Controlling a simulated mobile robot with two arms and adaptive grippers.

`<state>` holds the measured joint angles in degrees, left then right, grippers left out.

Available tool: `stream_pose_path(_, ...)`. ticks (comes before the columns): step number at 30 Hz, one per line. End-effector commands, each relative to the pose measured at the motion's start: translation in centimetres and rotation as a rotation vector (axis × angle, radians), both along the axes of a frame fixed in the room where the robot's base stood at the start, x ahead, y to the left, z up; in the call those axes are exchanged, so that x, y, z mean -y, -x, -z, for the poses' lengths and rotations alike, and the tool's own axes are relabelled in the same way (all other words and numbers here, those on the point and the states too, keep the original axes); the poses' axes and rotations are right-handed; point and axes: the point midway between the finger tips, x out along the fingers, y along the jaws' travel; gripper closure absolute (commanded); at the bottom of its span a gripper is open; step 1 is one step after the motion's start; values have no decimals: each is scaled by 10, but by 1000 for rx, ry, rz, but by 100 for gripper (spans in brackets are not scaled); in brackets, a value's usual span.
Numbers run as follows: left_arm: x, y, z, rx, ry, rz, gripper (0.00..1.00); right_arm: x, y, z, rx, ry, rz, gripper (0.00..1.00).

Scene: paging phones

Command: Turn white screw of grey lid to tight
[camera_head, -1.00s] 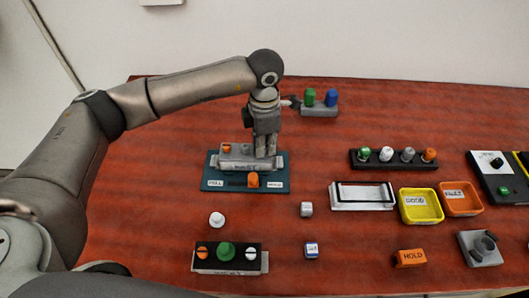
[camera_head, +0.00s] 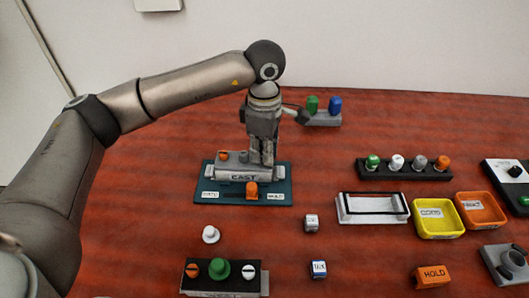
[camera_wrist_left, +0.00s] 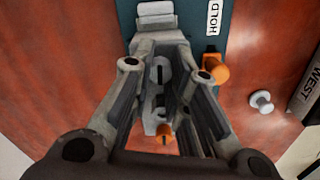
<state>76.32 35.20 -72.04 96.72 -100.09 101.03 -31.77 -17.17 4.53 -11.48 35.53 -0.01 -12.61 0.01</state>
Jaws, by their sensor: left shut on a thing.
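The grey lid (camera_head: 234,166) sits on a box labelled EAST on a teal base (camera_head: 212,190). An orange screw (camera_head: 224,155) stands at the lid's left end; it also shows in the wrist view (camera_wrist_left: 164,134). The white screw (camera_wrist_left: 160,68), with a dark slot, is at the lid's other end, between my fingers in the wrist view. My left gripper (camera_head: 262,162) points straight down over the lid's right end and is shut on the white screw. The fingers hide this screw in the head view. My right gripper is not in view.
An orange knob (camera_head: 251,189) stands on the base's front edge, close to my fingers. A black-topped box (camera_head: 219,270), a white knob (camera_head: 211,234) and small white cubes are nearer. A grey block (camera_head: 322,118) with green and blue knobs stands behind. Trays (camera_head: 373,218) lie right.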

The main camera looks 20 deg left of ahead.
Motion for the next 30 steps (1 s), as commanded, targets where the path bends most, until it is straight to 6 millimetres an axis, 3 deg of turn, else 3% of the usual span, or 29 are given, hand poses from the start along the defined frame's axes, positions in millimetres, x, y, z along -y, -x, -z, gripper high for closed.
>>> stream_pose_path(11,0,0,0,1,0,3,100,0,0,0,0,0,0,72)
stream_pose_path(12,0,0,0,1,0,3,82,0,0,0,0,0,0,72)
stream_pose_path(15,0,0,0,1,0,3,72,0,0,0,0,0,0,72)
stream_pose_path(25,0,0,-3,1,0,2,72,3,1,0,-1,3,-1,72)
stream_pose_path(30,0,-1,-24,5,0,3,72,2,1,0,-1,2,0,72)
